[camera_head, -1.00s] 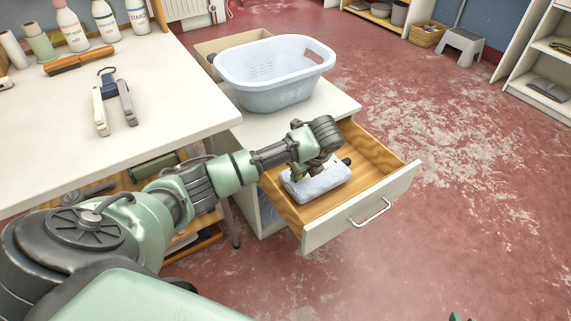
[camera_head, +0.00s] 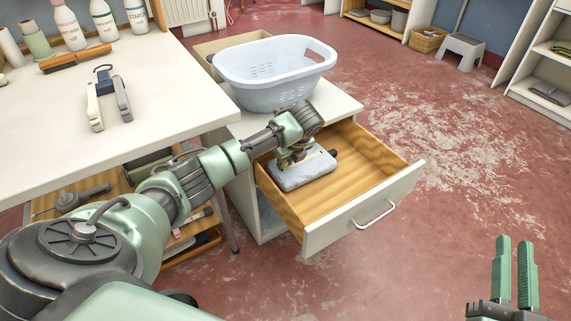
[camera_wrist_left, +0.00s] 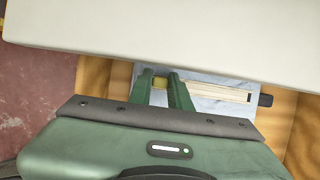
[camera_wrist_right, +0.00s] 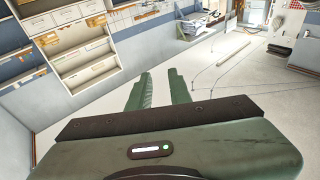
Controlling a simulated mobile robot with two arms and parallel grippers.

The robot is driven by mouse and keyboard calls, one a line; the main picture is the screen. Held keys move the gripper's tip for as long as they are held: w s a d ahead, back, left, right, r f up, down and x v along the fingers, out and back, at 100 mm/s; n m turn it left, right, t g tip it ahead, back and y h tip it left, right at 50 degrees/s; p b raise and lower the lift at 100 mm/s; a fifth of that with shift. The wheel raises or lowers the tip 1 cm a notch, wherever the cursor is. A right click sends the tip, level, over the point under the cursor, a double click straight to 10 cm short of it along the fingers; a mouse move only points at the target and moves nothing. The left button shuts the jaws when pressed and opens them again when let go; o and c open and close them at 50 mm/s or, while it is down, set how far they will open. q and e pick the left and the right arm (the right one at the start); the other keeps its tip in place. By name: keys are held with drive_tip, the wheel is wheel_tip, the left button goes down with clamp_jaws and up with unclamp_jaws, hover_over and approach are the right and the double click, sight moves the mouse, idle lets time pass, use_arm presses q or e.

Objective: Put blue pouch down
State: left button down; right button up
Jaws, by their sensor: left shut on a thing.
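The pale blue pouch (camera_head: 305,176) is in the open drawer (camera_head: 378,168), towards its back left. It has a pale strip along its top and a dark end. My left gripper (camera_head: 290,160) reaches down over it from the left. In the left wrist view its fingers (camera_wrist_left: 160,85) are close together on a yellowish part of the pouch (camera_wrist_left: 205,88). I cannot tell whether the pouch touches the drawer floor. My right gripper (camera_head: 515,255) is open and empty over the floor at lower right; its fingers (camera_wrist_right: 160,85) also show apart in the right wrist view.
A pale blue laundry basket (camera_head: 275,75) stands on the cabinet top (camera_head: 335,100) behind the drawer. The white worktop (camera_head: 150,110) is at left, with bottles and a clamp-like tool (camera_head: 105,95). The drawer's right part is empty.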

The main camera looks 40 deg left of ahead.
use_arm(q)
drive_tip(key=c, duration=1.3)
unclamp_jaws()
drive_tip(key=shift+f, duration=0.1)
use_arm(e)
drive_tip(key=shift+s+r, duration=0.1)
drive_tip(key=shift+r, duration=0.25)
use_arm(q)
drive_tip(key=p+v, duration=0.2)
drive_tip(key=v, duration=0.4)
drive_tip(key=shift+p, duration=0.3)
drive_tip(key=shift+p+v, duration=1)
drive_tip(key=shift+v, duration=2.05)
use_arm(e)
drive_tip(key=s+d+f+g+h, duration=0.1)
drive_tip(key=s+f+g, duration=0.3)
drive_tip(key=f, duration=0.5)
drive_tip(key=s+d+f+g+h, duration=0.2)
drive_tip(key=s+d+f+g, duration=0.1)
drive_tip(key=f+g, duration=0.4)
drive_tip(key=shift+s+d+f+m+g+h, duration=0.35)
drive_tip(key=shift+s+f, duration=0.2)
drive_tip(key=shift+f, duration=0.75)
